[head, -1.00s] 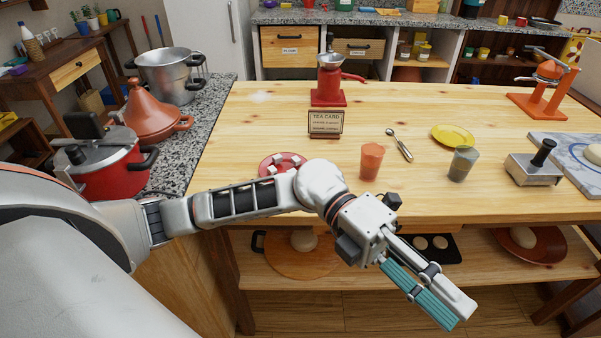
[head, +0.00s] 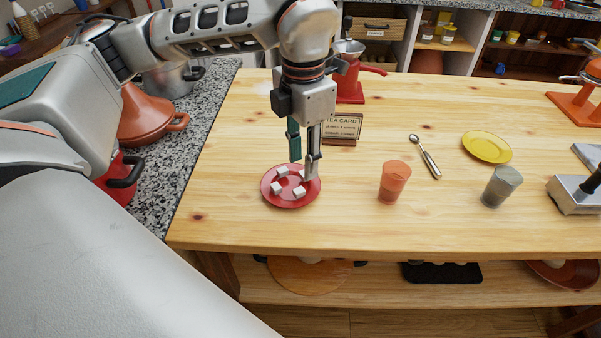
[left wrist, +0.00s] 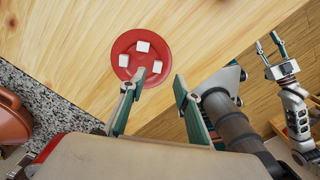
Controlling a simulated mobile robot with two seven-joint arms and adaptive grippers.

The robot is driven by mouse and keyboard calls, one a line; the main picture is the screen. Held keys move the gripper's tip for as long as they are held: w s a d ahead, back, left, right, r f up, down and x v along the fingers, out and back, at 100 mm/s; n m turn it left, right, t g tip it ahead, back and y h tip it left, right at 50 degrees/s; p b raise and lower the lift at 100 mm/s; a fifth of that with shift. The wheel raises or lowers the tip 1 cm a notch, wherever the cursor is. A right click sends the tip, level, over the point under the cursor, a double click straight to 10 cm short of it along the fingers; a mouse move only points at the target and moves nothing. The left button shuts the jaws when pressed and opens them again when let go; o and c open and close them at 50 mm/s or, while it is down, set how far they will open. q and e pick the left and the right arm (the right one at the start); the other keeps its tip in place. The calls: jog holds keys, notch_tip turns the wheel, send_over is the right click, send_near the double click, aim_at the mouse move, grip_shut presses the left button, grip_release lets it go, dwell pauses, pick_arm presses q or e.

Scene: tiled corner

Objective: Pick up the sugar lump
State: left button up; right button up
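A red plate (head: 270,198) lies on the wooden table with white sugar lumps on it. In the head view I make out lumps at the back left (head: 282,171), front left (head: 277,187) and front right (head: 299,191). The left wrist view also shows three lumps (left wrist: 143,46) on the plate (left wrist: 120,45). My left gripper (head: 303,168) points down over the plate's back right part, fingers apart and empty. Its spread fingers show in the left wrist view (left wrist: 160,80). My right gripper (left wrist: 268,40) shows only there, at the right, its fingers apart.
A tea card stand (head: 342,127) and a red grinder (head: 350,90) stand just behind my left gripper. An orange cup (head: 394,183), a spoon (head: 425,157), a grey cup (head: 501,186) and a yellow plate (head: 487,147) are to the right. Bare tabletop lies between plate and orange cup.

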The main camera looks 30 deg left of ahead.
aim_at(303, 193)
pick_arm(q)
jog(key=shift+a+f, duration=0.2)
jog(key=shift+f, duration=1.25)
notch_tip(303, 193, down, 4)
jog(key=shift+w+d+r, duration=0.1)
jog(key=shift+d+r, duration=0.05)
jog(key=shift+r, duration=0.05)
jog(key=shift+w+f, duration=0.1)
jog(key=shift+f, duration=0.45)
jog(key=c, duration=0.8)
pick_arm(e)
jog(key=shift+s+f, duration=0.35)
jog(key=shift+f, duration=0.2)
